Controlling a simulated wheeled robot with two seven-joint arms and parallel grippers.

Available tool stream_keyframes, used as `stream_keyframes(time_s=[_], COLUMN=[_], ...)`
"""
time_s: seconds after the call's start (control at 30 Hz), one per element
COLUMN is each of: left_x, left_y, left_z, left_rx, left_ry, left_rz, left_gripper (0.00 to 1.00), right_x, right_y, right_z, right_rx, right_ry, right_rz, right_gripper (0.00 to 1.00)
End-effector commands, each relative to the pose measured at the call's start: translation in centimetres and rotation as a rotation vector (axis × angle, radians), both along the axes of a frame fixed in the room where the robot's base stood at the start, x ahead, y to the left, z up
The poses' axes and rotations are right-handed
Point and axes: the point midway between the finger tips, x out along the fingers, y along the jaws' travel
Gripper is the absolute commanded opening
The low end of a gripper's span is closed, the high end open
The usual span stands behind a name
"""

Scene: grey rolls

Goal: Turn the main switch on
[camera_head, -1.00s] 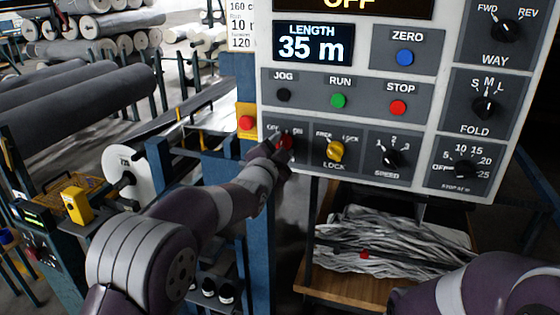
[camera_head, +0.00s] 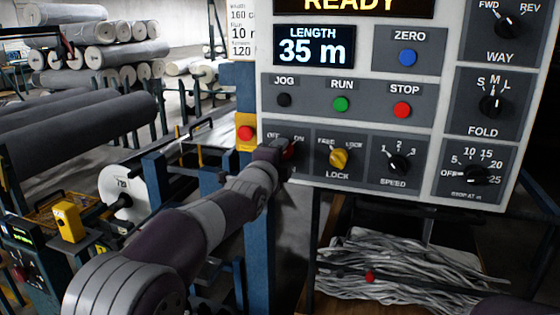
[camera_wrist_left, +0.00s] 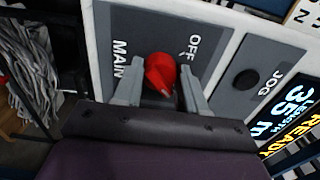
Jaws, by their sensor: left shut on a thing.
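The main switch is a red knob (camera_wrist_left: 160,72) on a grey plate marked MAIN and OFF in the left wrist view. In the head view it is mostly hidden behind my gripper, with a bit of red (camera_head: 289,150) showing beside the ON label. My left gripper (camera_wrist_left: 161,84) has one finger on each side of the knob and is shut on it. The display (camera_head: 350,6) at the top of the panel reads READY. My right gripper is not in view.
The control panel (camera_head: 450,60) also carries the yellow LOCK knob (camera_head: 339,158), the SPEED knob (camera_head: 398,166) and the JOG, RUN and STOP buttons close above. A red button on a yellow box (camera_head: 246,133) sits just left. Grey rolls (camera_head: 75,135) lie at the left.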

Motion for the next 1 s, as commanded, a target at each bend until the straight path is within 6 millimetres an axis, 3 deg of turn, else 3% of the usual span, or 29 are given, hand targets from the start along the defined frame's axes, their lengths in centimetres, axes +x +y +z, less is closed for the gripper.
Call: stream_keyframes(time_s=[0.5,0.53,0.6,0.87,1.0], left_x=[0.0,0.0,0.0,0.0,-1.1], left_y=[-0.1,-0.1,-0.1,0.0,0.4], left_z=[-0.1,-0.1,-0.1,-0.1,-0.2], left_rx=[0.021,0.020,0.020,0.017,0.017], left_ry=[-0.005,-0.004,-0.004,-0.005,-0.006], left_rz=[-0.001,-0.001,-0.001,-0.001,0.000], left_gripper=[0.11,0.51,0.67,0.67,0.67], right_x=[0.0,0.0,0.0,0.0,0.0], right_y=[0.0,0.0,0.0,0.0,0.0], right_z=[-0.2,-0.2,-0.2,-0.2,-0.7], right_rx=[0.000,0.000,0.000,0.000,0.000], right_ry=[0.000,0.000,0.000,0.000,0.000], right_rz=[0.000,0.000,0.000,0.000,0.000], right_gripper=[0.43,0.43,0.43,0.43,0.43])
